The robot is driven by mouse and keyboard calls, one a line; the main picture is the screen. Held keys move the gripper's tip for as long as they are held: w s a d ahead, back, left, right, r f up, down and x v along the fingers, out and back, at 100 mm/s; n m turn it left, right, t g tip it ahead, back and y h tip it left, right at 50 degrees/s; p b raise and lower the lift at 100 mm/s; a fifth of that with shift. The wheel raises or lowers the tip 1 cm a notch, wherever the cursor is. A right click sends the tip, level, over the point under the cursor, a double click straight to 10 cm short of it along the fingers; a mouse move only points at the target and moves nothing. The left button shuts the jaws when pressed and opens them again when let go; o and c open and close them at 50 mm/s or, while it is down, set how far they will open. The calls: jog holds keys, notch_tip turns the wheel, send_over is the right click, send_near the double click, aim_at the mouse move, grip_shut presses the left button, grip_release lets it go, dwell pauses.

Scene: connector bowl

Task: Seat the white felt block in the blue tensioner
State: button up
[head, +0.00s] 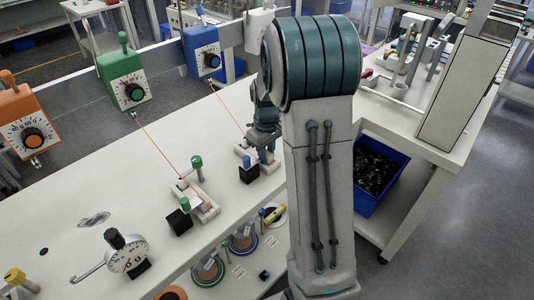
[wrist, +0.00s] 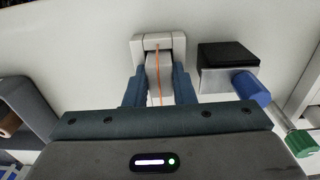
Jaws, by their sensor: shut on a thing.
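My gripper (wrist: 160,80) is shut on a pale block, apparently the white felt block (wrist: 152,75), with one blue-grey finger on each side. The block's far end is at the opening of a white U-shaped bracket (wrist: 160,42). An orange thread runs over the bracket and along the block. I cannot tell how deep the block sits. In the head view, the blue tensioner box (head: 203,55) with a dial stands at the back, its thread running down to my gripper (head: 264,155). The gripper partly hides the white base (head: 243,152) there; the block is hidden.
Beside the bracket is a black-topped piece (wrist: 228,55) with a blue knob (wrist: 250,88). A green-knobbed fixture (head: 203,205) stands left on the bench.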

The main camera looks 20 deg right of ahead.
jog(key=o, duration=0.7)
jog(key=shift+s+f, duration=0.3)
jog(key=shift+f, duration=0.4)
jog(key=shift+a, duration=0.1)
notch_tip(320, 180, up, 13)
jog(key=s+a+m+t, duration=0.1)
jog(key=s+a, duration=0.2)
jog(key=s, duration=0.4)
jog(key=s+a+m+t, duration=0.1)
jog(key=s+a+m, duration=0.1)
jog(key=s, duration=0.5)
jog(key=s+a+m, duration=0.1)
jog(key=s+a, duration=0.4)
jog(key=s, duration=0.2)
jog(key=shift+s+a+t, duration=0.1)
jog(key=shift+s+t, duration=0.1)
jog(key=shift+t, duration=0.2)
